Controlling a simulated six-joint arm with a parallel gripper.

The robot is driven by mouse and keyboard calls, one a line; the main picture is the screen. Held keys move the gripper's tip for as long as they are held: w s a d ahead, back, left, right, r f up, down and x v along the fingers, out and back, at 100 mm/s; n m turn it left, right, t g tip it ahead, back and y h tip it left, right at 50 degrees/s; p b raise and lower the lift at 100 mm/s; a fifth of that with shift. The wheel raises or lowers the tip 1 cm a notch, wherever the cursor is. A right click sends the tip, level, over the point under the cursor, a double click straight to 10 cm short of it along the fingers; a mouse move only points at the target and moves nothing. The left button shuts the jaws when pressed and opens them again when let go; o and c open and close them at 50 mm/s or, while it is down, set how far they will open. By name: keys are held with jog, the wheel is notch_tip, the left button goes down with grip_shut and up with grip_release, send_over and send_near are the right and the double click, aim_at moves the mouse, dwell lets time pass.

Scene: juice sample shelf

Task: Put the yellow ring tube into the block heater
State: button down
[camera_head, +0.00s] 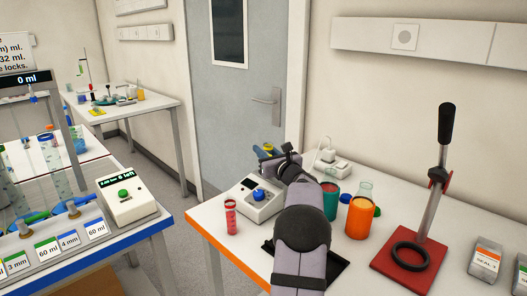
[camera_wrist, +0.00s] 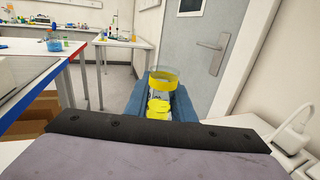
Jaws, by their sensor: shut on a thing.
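The yellow ring tube (camera_wrist: 163,78) is clear, with a wide yellow band and more yellow below it. In the wrist view it sits between the two blue fingers of my gripper (camera_wrist: 161,104), which is shut on it. In the head view my gripper (camera_head: 267,151) is small beyond my arm, above the back edge of the near bench, with a bit of yellow showing. A white device (camera_head: 252,202) with a blue knob and dark display stands on the bench below it. It may be the block heater; its top is partly hidden by my arm.
A red-banded tube (camera_head: 231,217) stands left of the white device. A green beaker (camera_head: 330,200) and an orange beaker (camera_head: 360,217) stand right of my arm. A red-based lever stand (camera_head: 409,268) is farther right. A white plug strip (camera_head: 333,168) lies by the wall.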

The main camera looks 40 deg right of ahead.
jog(key=shift+f+b, duration=1.15)
jog(key=shift+f, duration=0.15)
dwell(0.4)
jog(key=shift+r, duration=0.2)
jog(key=shift+r+p, duration=1.15)
jog(key=shift+r, duration=0.75)
jog(key=shift+b, duration=0.45)
jog(key=shift+f+b, duration=1.9)
jog(key=shift+b, duration=0.3)
dwell(1.0)
